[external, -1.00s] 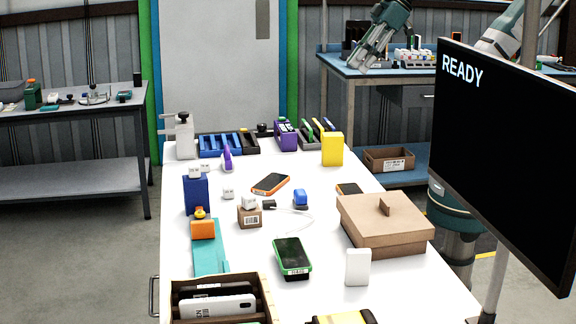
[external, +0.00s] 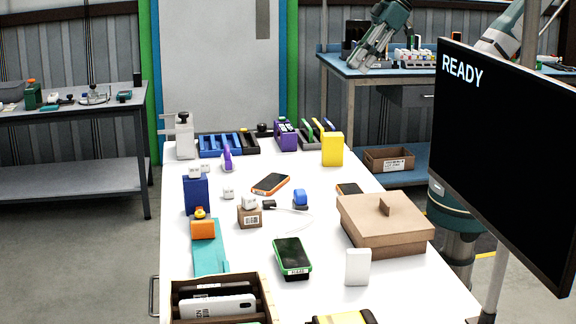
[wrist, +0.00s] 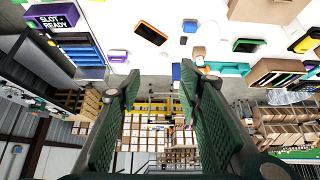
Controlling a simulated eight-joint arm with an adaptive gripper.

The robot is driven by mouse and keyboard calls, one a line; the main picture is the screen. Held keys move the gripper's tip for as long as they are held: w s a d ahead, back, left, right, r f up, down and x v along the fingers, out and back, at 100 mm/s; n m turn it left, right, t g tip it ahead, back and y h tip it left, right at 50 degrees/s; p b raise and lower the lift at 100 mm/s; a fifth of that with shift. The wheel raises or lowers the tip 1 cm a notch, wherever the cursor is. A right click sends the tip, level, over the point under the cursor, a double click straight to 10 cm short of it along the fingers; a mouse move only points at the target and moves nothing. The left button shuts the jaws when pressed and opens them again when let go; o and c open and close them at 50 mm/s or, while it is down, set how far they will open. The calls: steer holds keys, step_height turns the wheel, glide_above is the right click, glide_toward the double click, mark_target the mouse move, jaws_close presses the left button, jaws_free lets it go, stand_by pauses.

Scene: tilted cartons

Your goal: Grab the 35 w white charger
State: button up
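Several small white charger blocks show in the external view, and no wattage can be read on them. One white charger (external: 228,193) lies alone on the white table (external: 300,165). Another white charger (external: 249,202) sits on a small brown box (external: 249,217). A pair of white chargers (external: 199,171) sits on top of a dark blue box (external: 196,196). My gripper (wrist: 160,73) is open in the wrist view, with nothing between its green-padded fingers. In the external view it (external: 372,48) is raised at the upper right, well away from the chargers.
A cardboard box with a lid (external: 384,224), a green phone (external: 292,258), an orange-edged phone (external: 271,184) and a white upright block (external: 358,267) stand or lie on the table. A monitor (external: 510,150) blocks the right side. A brown tray (external: 266,292) is at the front.

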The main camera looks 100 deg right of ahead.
steer(key=shift+w, duration=0.1)
stand_by(0.3)
steer(key=m+g+h+b, duration=0.2)
steer(key=m+g+b, duration=0.35)
steer(key=m, duration=1.25)
glide_above(205, 161)
steer(key=a+p, duration=0.1)
steer(key=p, duration=0.1)
steer(key=shift+g, duration=0.85)
steer(key=f, duration=2.8)
steer(key=shift+a, duration=0.2)
steer(key=shift+w+d+f+m, duration=0.1)
steer(key=shift+d+f+m, duration=0.15)
steer(key=shift+f, duration=0.45)
steer(key=shift+d+f, duration=0.1)
steer(key=shift+f, duration=1.15)
